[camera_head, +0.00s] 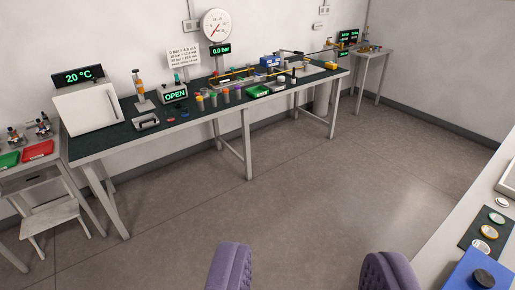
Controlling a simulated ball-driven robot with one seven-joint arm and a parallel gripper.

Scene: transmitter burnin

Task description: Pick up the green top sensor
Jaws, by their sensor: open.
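My gripper (310,268) shows as two purple fingers at the bottom edge, wide apart with only floor between them. It is far from the long bench (135,129) at the back wall. Several small sensors with coloured tops (226,95) stand in a row near that bench's front edge. They are too small for me to tell surely which one has the green top. A small device with a greenish top (177,77) stands behind the OPEN display.
On the bench are a white box (87,108), an OPEN display (175,95), a green tray (258,91) and a dial gauge (216,26) above. A side table (28,165) with a stool stands left. Another bench (440,235) with a blue case is at right. The floor between is clear.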

